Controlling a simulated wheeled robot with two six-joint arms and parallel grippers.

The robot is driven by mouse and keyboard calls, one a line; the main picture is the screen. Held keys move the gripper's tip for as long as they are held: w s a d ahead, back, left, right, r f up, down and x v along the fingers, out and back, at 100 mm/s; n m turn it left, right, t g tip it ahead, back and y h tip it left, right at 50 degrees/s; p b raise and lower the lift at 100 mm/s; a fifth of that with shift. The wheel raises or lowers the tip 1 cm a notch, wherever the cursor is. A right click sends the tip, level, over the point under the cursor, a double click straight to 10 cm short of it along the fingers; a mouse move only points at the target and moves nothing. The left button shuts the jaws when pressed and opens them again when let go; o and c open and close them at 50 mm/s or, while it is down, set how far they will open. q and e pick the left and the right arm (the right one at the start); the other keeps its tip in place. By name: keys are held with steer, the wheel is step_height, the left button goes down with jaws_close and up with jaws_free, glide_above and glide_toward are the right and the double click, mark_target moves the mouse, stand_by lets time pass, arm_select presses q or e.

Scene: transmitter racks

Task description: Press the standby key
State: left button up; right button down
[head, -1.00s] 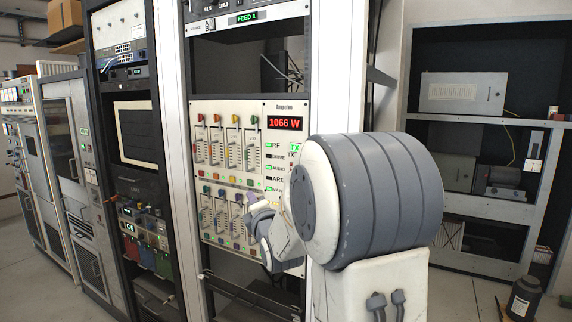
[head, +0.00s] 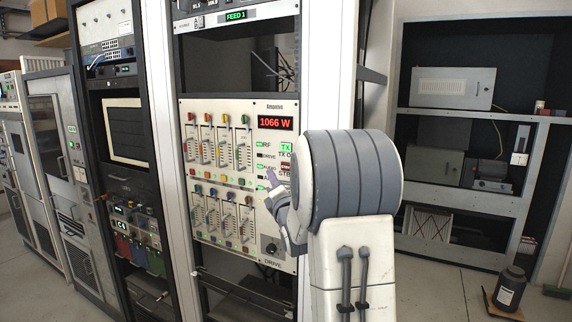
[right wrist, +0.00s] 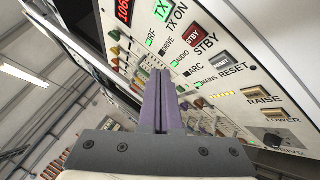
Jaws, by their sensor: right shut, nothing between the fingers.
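The standby key is a small dark red key above the STBY label on the cream transmitter panel (head: 262,108). It shows in the head view (head: 287,166) and in the right wrist view (right wrist: 194,34). The lit green TX key (head: 286,147) sits above it, over the TX ON label. My right gripper (head: 270,176) is shut and empty, its tips in front of the panel, left of and slightly below the standby key. In the right wrist view the fingers (right wrist: 158,78) point toward the panel, left of the key; contact cannot be told. My left gripper is not in view.
The red 1066 W display (head: 275,123) is above the keys. Rows of coloured knobs and sliders (head: 217,150) lie left of the gripper. RESET, RAISE and LOWER keys are lower on the panel. A white rack post (head: 327,60) stands to the right.

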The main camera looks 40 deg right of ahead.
mark_target(286, 167)
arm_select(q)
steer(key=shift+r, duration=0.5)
arm_select(e)
steer(key=shift+w+d, duration=0.35)
steer(key=shift+d, duration=0.5)
steer(key=shift+w+d, duration=0.35)
steer(key=shift+d, duration=0.5)
steer(key=shift+w+d, duration=0.35)
steer(key=shift+d, duration=0.5)
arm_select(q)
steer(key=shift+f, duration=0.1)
arm_select(e)
steer(key=shift+w+d+b, duration=0.1)
steer(key=shift+d+b, duration=0.15)
steer(key=shift+b, duration=0.05)
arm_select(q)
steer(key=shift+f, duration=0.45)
arm_select(e)
steer(key=shift+d, duration=0.1)
